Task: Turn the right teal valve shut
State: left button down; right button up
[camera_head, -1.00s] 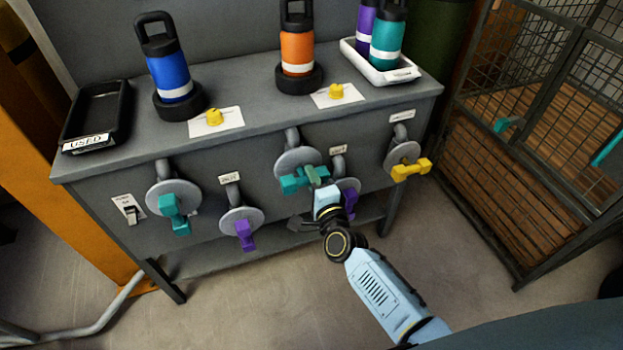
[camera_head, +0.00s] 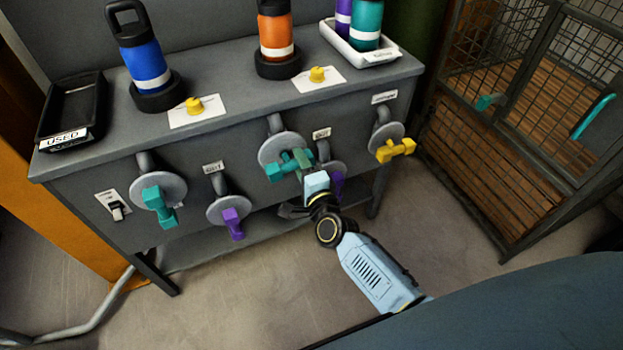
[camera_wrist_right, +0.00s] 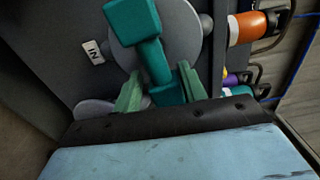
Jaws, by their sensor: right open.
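The right teal valve (camera_head: 275,172) is on the front of the grey bench, below the orange bottle. Its bar handle lies roughly level in the head view, over a round grey disc. My right gripper (camera_head: 303,160) is at the right end of this handle. In the right wrist view, one end of the teal handle (camera_wrist_right: 158,65) reaches between the two green fingers of my right gripper (camera_wrist_right: 160,88). The fingers stand open on either side of it; contact is unclear. My left gripper is out of view.
A purple valve (camera_head: 338,184) is partly hidden just right of my gripper. Another purple valve (camera_head: 232,224) and a left teal valve (camera_head: 158,206) are to the left; a yellow valve (camera_head: 396,149) is to the right. A mesh cage (camera_head: 500,165) stands at far right.

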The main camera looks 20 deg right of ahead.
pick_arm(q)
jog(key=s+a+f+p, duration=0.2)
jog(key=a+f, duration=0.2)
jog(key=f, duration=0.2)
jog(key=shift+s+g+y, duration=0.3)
pick_arm(e)
jog(key=s, duration=1.2)
jog(key=shift+s+d, duration=0.2)
jog(key=shift+s, duration=0.05)
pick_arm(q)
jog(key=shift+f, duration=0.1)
